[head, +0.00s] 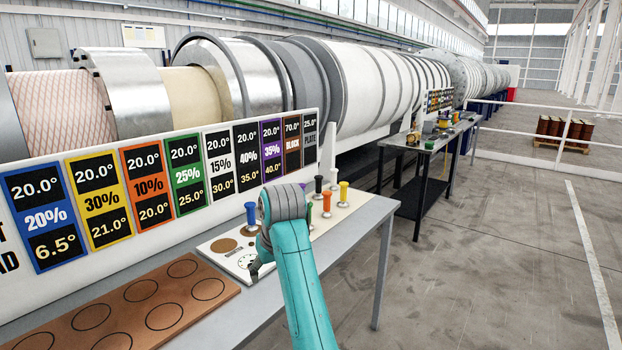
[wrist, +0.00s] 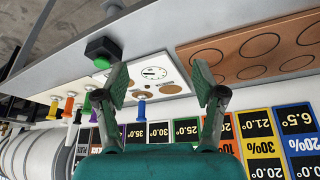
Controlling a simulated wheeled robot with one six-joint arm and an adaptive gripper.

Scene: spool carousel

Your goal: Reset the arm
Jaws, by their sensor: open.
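My gripper (wrist: 160,82) is open in the wrist view, its two fingers spread apart with nothing between them. It hangs over the work table (head: 376,225), above a white panel (wrist: 160,70) with a dial and brown round spots. In the head view my teal arm hides most of the gripper; only a dark bit of it shows beside the panel. A blue spool (head: 251,213) stands on the panel, apart from the gripper; it also shows in the wrist view (wrist: 141,106).
Several coloured spools, including yellow (head: 343,191) and orange (head: 327,202), stand right of the arm. A brown board (head: 190,280) with empty circles lies at left. A sign board (head: 150,180) runs behind. A black box with a green button (wrist: 102,50) sits near the table edge.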

